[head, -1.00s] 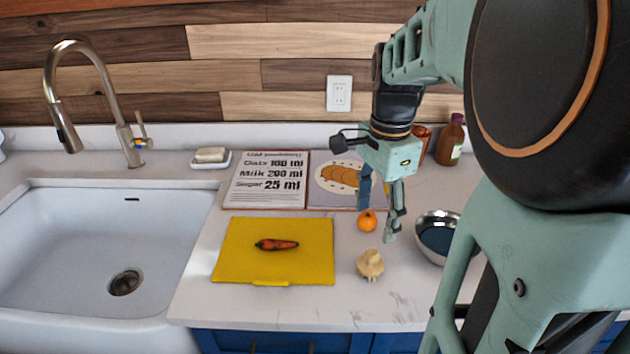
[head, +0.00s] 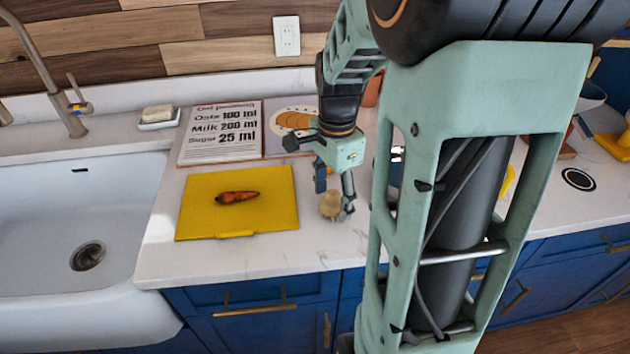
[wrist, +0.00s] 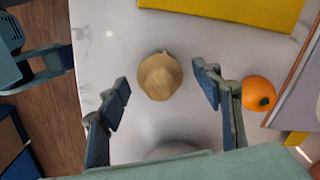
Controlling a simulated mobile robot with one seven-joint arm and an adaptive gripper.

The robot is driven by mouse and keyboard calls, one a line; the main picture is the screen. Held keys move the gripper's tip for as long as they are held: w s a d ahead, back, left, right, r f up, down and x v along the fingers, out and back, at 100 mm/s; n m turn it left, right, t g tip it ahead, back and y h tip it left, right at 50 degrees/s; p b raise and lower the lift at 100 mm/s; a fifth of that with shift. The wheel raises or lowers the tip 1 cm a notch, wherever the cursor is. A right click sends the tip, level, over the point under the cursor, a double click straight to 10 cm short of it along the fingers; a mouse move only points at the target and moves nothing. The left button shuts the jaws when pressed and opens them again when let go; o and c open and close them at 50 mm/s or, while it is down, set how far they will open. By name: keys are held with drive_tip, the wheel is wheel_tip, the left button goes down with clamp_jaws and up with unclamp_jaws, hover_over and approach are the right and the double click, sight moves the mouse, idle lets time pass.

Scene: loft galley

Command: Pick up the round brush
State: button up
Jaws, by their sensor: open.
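The round brush (head: 330,204) has a pale wooden knob and stands on the white counter, right of the yellow cutting board. In the wrist view the brush (wrist: 159,76) shows from above, between and just beyond the fingertips. My gripper (head: 334,196) is open, its fingers pointing down close to the brush. In the wrist view my gripper (wrist: 160,95) has one finger on each side, apart from the brush, with nothing held.
An orange (wrist: 258,93) lies close outside the right finger in the wrist view. An open recipe book (head: 220,134) lies behind. The sink (head: 60,220) is at left.

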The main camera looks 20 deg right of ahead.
drive_tip(key=shift+c, duration=0.2)
drive_tip(key=c, duration=1.2)
drive_tip(key=shift+o, duration=0.2)
